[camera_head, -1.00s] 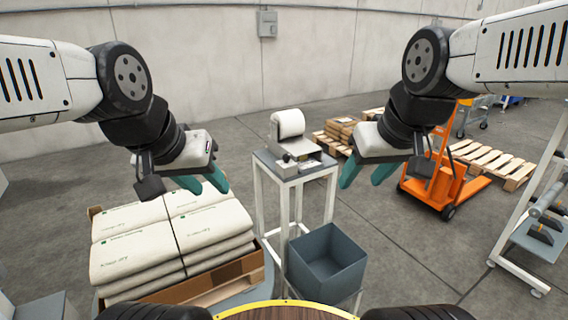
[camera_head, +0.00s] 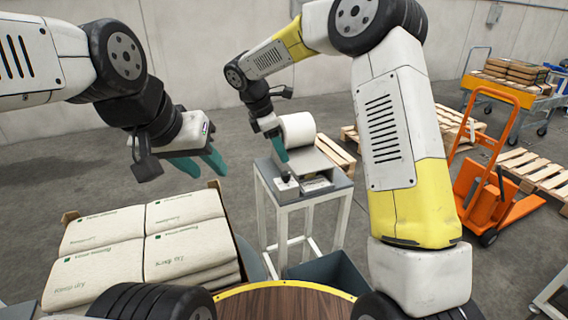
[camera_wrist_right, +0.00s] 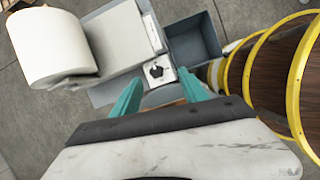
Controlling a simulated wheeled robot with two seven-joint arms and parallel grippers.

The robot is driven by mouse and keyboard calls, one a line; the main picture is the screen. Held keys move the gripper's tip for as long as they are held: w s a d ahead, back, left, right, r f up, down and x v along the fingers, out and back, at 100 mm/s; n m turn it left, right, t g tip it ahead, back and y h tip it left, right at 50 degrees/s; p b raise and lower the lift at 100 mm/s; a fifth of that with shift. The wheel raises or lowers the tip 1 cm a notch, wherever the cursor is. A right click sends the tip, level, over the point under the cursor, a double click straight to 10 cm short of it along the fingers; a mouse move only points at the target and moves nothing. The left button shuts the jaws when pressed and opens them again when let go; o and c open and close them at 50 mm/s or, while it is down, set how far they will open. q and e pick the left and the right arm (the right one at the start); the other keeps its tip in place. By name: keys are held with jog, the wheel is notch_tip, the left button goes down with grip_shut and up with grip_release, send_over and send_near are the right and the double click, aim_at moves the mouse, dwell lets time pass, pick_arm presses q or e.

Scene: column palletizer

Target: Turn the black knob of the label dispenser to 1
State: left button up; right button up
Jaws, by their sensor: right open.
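The label dispenser (camera_head: 316,165) stands on a white-legged stand, with a big white roll (camera_head: 298,130) on it. In the right wrist view its black knob (camera_wrist_right: 155,70) sits on a small white plate, just beyond and between my fingertips; its setting is too small to read. My right gripper (camera_head: 279,150) is open and empty above the dispenser's near left side. In the right wrist view its teal fingers (camera_wrist_right: 160,84) are apart, with the knob ahead of them, not touching. My left gripper (camera_head: 199,166) is open and empty above the sack pallet.
Stacked white sacks (camera_head: 145,240) lie left of the stand. A grey-blue bin (camera_head: 335,272) stands low in front of the stand and shows beside the dispenser in the wrist view. An orange pallet truck (camera_head: 490,195) and wooden pallets (camera_head: 540,172) are at the right.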

aim_at(285, 173)
jog(key=shift+n+h, duration=0.3)
jog(key=shift+n, duration=0.3)
jog(key=f, duration=0.3)
jog(key=w+f, duration=0.1)
jog(key=f, duration=0.2)
jog(key=w+d+f, duration=0.1)
jog(key=f, duration=0.2)
jog(key=shift+w+d+f, duration=0.1)
jog(key=shift+f, duration=0.2)
grip_shut()
